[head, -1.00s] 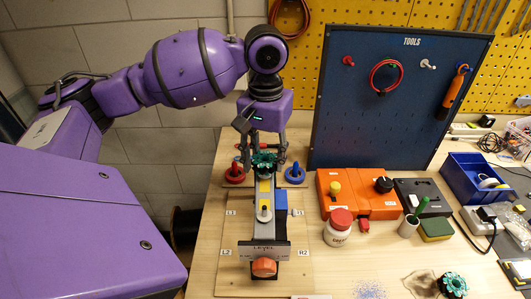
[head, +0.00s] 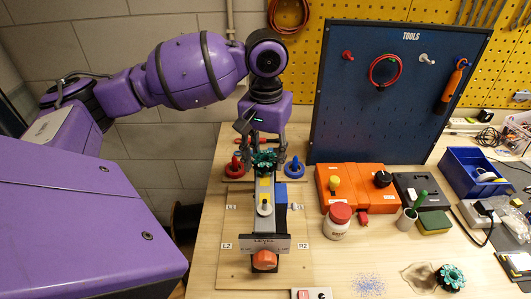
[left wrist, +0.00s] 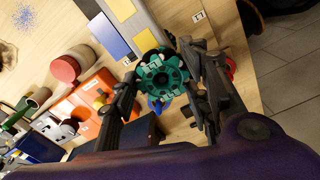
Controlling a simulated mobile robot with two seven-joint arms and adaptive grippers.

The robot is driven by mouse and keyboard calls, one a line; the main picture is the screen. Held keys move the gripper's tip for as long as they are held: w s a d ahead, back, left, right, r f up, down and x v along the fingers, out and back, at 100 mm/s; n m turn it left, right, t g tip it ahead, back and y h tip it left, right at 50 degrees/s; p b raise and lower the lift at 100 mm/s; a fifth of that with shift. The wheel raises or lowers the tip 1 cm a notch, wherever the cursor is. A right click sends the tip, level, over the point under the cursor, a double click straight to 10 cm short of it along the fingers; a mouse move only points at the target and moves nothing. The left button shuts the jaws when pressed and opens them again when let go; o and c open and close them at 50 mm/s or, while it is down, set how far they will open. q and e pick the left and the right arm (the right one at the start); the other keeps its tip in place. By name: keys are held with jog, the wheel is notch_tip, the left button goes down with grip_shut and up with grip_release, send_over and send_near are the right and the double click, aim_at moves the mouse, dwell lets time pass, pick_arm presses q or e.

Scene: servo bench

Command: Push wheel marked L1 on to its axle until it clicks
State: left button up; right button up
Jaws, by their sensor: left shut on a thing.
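My left gripper (head: 264,167) is shut on a teal toothed wheel (head: 264,159) at the far end of the grey level device (head: 265,228). In the left wrist view the wheel (left wrist: 162,75) sits between the two dark fingers, its face towards the camera. I cannot tell whether the wheel is on an axle or just above the device. Label L1 (head: 231,207) is on the board left of the device. My right gripper is not in view.
A red peg (head: 235,167) and a blue peg (head: 294,168) flank the device's far end. An orange box (head: 350,190), a white jar with red lid (head: 338,222) and a blue tools panel (head: 398,100) stand to the right. The board (head: 235,225) left of the device is clear.

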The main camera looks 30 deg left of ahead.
pick_arm(q)
jog(key=shift+f, duration=0.3)
dwell(0.6)
jog(key=shift+f, duration=0.1)
jog(key=o, duration=1.2)
jog(key=shift+c, duration=0.3)
jog(key=shift+r, duration=2.55)
jog(key=shift+f, duration=0.1)
